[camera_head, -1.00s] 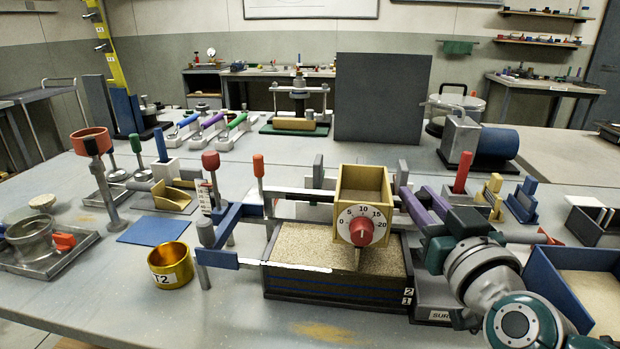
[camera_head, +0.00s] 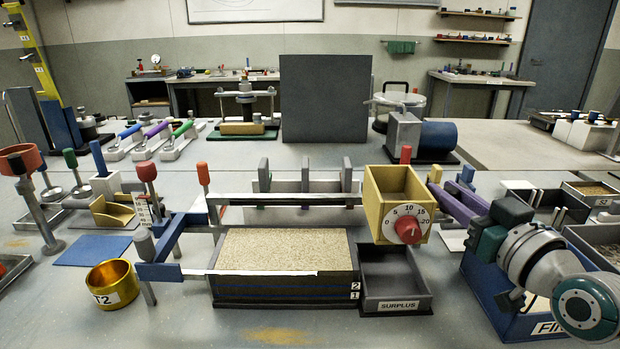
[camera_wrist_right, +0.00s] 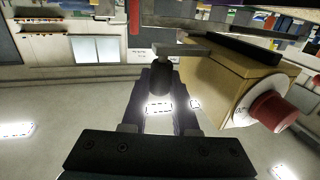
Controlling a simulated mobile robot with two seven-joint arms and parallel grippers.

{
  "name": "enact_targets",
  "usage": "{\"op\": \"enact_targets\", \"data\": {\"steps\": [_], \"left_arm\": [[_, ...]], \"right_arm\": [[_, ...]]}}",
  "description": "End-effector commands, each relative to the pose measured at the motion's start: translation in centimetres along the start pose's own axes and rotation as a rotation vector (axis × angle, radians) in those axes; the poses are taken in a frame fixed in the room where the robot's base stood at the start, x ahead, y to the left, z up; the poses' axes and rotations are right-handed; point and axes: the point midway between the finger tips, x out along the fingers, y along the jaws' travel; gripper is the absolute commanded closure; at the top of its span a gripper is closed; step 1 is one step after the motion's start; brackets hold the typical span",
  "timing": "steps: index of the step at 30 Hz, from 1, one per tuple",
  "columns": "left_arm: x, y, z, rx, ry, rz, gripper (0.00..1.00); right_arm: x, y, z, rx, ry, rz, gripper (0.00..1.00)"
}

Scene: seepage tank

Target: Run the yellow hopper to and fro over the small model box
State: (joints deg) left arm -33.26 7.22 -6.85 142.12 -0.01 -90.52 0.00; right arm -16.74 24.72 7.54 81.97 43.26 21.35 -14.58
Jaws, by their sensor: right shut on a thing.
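The yellow hopper (camera_head: 376,205), an open-topped box with a white dial and red knob, hangs on a grey rail (camera_head: 285,199). It is past the right end of the small model box (camera_head: 280,288), above the surplus tray (camera_head: 397,306). The dark model box is filled with pale sand (camera_head: 285,250) that looks fairly level. My right gripper (camera_head: 437,187) is at the hopper's right side, shut on its handle. The wrist view shows the hopper (camera_wrist_right: 215,80) beside the fingers (camera_wrist_right: 160,88). My left gripper is out of view.
Blue rail supports (camera_head: 170,235) and a brass ring (camera_head: 113,284) stand left of the model box. A blue-walled bin (camera_head: 495,300) is under my right arm. A dark upright panel (camera_head: 325,98) stands behind.

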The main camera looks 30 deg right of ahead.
Motion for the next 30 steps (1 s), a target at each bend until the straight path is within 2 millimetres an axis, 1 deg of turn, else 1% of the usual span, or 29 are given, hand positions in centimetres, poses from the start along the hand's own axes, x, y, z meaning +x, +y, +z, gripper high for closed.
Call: {"op": "enact_targets", "data": {"steps": [2,3,10,17,20,23,30], "left_arm": [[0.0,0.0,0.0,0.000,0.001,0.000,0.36],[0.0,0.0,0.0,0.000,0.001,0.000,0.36],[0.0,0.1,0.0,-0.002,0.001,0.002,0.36],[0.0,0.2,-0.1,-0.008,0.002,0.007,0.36],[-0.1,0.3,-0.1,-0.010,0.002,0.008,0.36],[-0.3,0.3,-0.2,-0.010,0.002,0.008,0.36],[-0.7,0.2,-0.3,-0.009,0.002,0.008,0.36]], "right_arm": [[0.0,0.0,0.0,0.001,0.000,0.002,1.00],[0.0,0.0,0.0,0.001,0.000,0.002,0.68],[0.0,0.0,0.0,0.001,0.000,0.001,0.42],[0.0,0.0,0.0,0.001,-0.001,0.001,0.42],[-0.5,-0.1,0.0,0.001,-0.002,0.000,0.42],[-1.8,0.0,0.0,0.002,-0.003,0.001,0.42],[-6.6,0.0,0.1,0.000,-0.005,0.002,0.42]]}}
